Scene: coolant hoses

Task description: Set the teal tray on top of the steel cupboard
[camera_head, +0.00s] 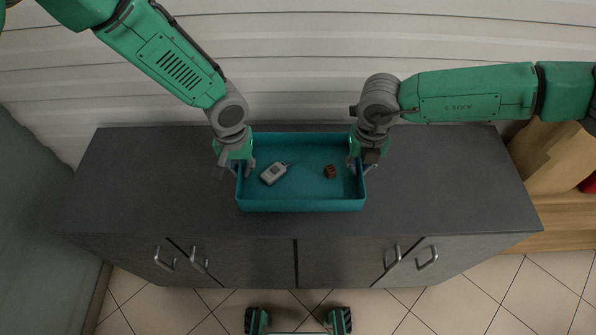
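The cupboard top is bare to the left and right of the tray. A white ribbed wall (300,60) stands behind. A wooden piece (550,160) with a red item (588,183) is at the right. Cupboard doors with metal handles (427,257) face the tiled floor (500,290).

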